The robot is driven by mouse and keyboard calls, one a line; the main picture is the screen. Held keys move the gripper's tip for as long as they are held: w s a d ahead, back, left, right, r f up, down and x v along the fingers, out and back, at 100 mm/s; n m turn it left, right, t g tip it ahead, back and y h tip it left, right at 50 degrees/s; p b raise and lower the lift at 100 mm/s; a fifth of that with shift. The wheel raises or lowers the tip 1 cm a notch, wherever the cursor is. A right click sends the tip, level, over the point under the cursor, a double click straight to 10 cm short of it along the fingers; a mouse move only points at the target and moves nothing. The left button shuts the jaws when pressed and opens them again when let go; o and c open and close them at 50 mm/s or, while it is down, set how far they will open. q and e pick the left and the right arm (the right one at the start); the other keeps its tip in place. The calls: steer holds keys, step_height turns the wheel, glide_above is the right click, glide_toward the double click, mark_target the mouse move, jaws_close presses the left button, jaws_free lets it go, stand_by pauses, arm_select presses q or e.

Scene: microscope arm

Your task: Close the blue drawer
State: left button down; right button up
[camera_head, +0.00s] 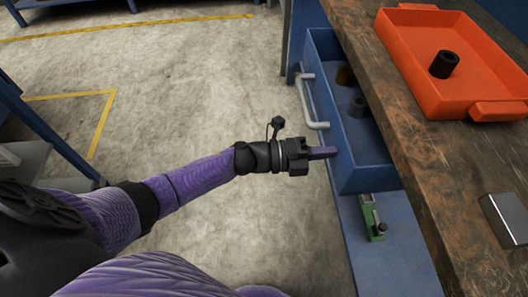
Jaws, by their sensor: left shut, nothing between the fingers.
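The blue drawer (357,177) stands open, pulled out to the left from under the wooden worktop. Its front faces left and carries a light grey bar handle (309,104). Two small dark cylinders, one brownish (345,76) and one grey (357,106), are inside it. My left gripper (332,152) is shut and empty. Its fingertips are at the near part of the drawer front, below the handle in the picture; I cannot tell whether they touch it. My right gripper is not in view.
On the wooden worktop (425,160) are an orange tray (410,62) holding a black cylinder (444,64), and a metallic block (505,218). A green object (371,217) lies on a blue lower shelf (388,262).

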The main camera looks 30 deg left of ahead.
arm_select(q)
steer(key=b+x, duration=0.2)
steer(key=x, duration=0.7)
steer(key=shift+d+f, duration=0.1)
steer(key=shift+w+d+b, duration=0.3)
steer(key=shift+d+b, duration=0.05)
steer(key=shift+b, duration=0.05)
steer(key=shift+r, duration=0.3)
